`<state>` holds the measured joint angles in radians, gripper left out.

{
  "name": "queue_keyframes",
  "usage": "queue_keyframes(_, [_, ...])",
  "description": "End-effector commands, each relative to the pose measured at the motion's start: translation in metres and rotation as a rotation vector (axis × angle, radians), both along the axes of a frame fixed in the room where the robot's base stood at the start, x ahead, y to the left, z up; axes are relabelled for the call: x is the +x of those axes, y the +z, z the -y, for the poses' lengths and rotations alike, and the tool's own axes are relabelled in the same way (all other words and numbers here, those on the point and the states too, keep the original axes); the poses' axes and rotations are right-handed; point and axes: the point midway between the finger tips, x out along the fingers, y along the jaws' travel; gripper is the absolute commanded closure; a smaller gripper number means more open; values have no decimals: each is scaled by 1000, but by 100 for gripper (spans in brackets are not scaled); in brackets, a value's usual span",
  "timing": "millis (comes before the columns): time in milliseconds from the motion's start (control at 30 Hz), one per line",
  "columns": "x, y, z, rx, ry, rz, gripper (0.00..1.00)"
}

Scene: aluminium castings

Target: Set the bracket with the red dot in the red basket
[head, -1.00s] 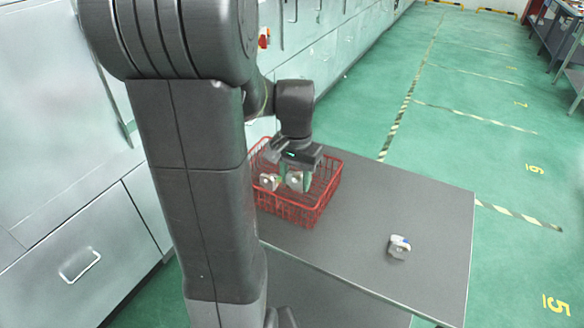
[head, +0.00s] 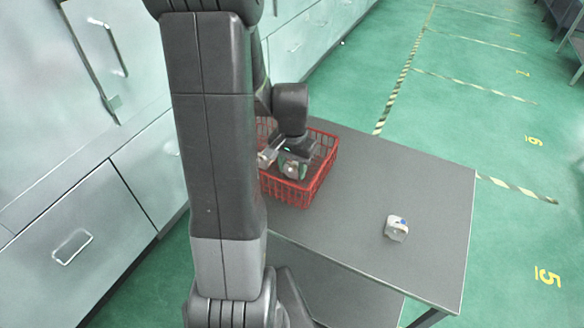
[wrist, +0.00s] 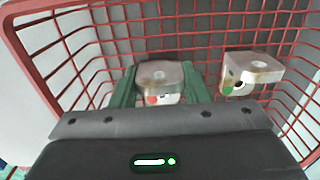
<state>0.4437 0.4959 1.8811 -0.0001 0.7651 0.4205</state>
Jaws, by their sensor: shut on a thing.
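The bracket with the red dot (wrist: 160,82) is a pale metal casting between the green fingers of my gripper (wrist: 160,92) in the wrist view. My gripper is shut on it, and it also shows in the head view (head: 292,168). Both are inside the red basket (head: 322,175), a wire basket on the grey table. The basket's rim and mesh surround them in the wrist view (wrist: 28,62). I cannot tell whether the bracket touches the basket floor. A second bracket, with a green dot (wrist: 252,72), lies in the basket to the right of the held one in the wrist view.
Another bracket with a blue mark (head: 397,228) stands on the grey table (head: 380,180), right of the basket and apart from it. The table between them is clear. Pale metal cabinets (head: 110,150) line the left side. Green floor lies beyond the table.

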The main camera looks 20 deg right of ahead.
Motion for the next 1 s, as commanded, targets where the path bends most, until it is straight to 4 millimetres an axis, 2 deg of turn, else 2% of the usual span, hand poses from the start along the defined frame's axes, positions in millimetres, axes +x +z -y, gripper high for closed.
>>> queue_keyframes(433, [0, -10, 0, -1, 0, 1, 82])
queue_keyframes(467, [0, -8, 0, 0, 0, 1, 55])
queue_keyframes(567, [0, -8, 0, -1, 0, 1, 37])
queue_keyframes(867, [0, -6, 0, -1, 0, 1, 37])
queue_keyframes(1000, [1, 3, 0, -2, 0, 3, 37])
